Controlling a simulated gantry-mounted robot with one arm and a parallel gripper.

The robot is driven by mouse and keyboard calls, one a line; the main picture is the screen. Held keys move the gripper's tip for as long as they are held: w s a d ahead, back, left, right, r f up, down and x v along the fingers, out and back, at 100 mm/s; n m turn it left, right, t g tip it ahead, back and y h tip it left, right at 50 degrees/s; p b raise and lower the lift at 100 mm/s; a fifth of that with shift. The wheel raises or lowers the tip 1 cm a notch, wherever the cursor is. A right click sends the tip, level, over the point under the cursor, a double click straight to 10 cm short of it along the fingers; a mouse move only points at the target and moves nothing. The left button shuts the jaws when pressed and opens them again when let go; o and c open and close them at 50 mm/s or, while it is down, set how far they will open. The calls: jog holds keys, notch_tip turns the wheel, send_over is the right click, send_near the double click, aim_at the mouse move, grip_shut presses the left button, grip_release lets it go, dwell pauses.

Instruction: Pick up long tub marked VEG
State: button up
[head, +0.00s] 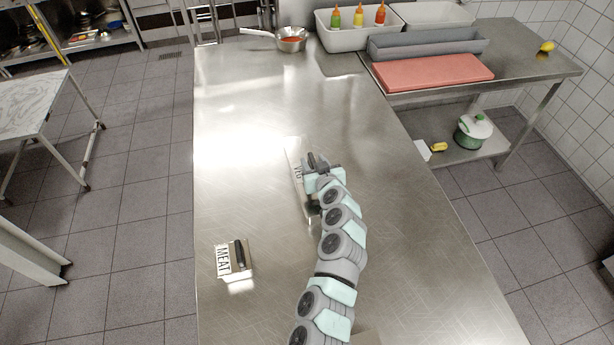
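The long tub marked VEG (293,153) is a narrow, pale, shiny container on the steel table. It lies lengthwise near the middle of the table in the head view, and its lettering faces left. My gripper (314,161) is at its right side, over or against it; I cannot tell whether they touch. My gripper and arm hide part of the tub's right side. The fingers are small and dark here, so I cannot see whether they are open or shut.
A shorter tub marked MEAT (223,262), with a dark item in it, stands at the lower left. A pan (291,39) is at the far end. A red board (432,73), grey tray (428,42) and bottle bin (345,37) are at upper right. Mid-left table is clear.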

jog(key=shift+c, duration=0.4)
grip_shut()
dwell(0.9)
